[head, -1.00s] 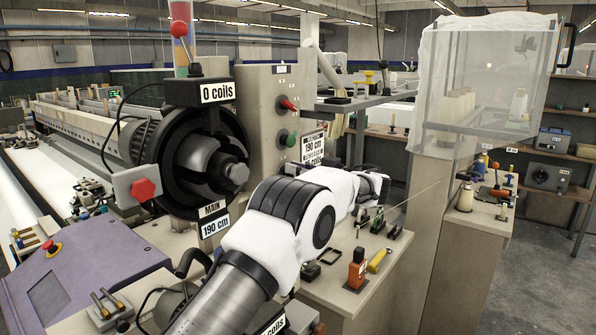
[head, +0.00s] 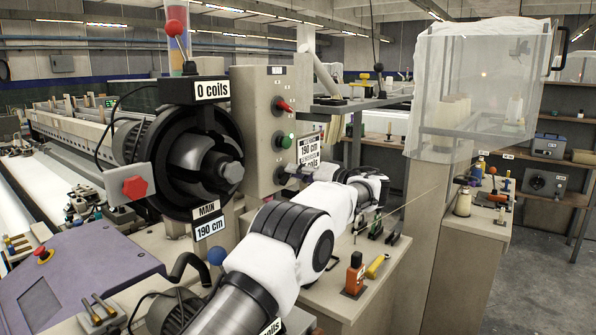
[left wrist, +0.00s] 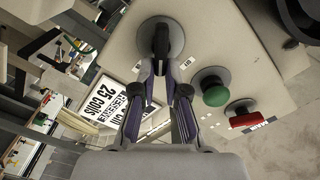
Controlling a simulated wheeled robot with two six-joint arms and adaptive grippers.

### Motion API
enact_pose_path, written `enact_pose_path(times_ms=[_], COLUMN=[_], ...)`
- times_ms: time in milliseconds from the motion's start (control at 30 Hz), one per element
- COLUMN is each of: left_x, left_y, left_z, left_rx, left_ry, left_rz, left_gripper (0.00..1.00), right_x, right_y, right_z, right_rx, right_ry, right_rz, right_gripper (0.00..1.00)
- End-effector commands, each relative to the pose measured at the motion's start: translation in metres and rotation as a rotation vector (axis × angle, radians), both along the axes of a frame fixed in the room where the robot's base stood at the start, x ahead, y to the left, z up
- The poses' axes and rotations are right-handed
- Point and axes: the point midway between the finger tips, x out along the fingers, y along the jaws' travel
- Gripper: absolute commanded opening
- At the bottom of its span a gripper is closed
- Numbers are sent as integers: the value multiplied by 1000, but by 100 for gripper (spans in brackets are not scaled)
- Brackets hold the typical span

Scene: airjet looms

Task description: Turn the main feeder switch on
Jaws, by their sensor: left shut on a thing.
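The grey control box (head: 258,110) stands beside the main feeder, a dark wheel (head: 205,165) with a "MAIN 190 cm" sign (head: 209,220) below it and a "0 coils" sign (head: 212,90) above. The box carries a red switch (head: 284,105), a green button (head: 286,141) and, low down, a black knob. In the left wrist view the black knob (left wrist: 160,36) sits straight ahead, with the green button (left wrist: 214,90) and red switch (left wrist: 246,116) to its right. My left gripper (left wrist: 160,74) is shut on the black knob's handle; it is small in the head view (head: 287,177).
A bench with an orange bottle (head: 355,274) and a yellow tool (head: 377,265) lies below my left arm. A blue ball (head: 216,256) stands close to the arm's left. A clear-walled cabinet (head: 475,90) stands at right, with open floor beyond.

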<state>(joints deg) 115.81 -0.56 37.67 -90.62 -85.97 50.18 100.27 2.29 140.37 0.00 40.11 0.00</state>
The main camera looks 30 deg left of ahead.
Motion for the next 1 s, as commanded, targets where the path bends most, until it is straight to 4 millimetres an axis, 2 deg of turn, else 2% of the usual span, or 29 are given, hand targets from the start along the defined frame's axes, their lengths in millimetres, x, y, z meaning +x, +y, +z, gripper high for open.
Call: enact_pose_path(times_ms=[600, 1000], left_x=[2, 2], left_y=[4, 4], left_z=[-9, -11], left_rx=[38, 49], left_ry=[533, 672], left_rz=[11, 11], left_gripper=[0, 0], right_x=[0, 0], right_y=[0, 0], right_z=[19, 24], right_rx=[0, 0], right_ry=[0, 0], right_rz=[0, 0], right_gripper=[40, 40])
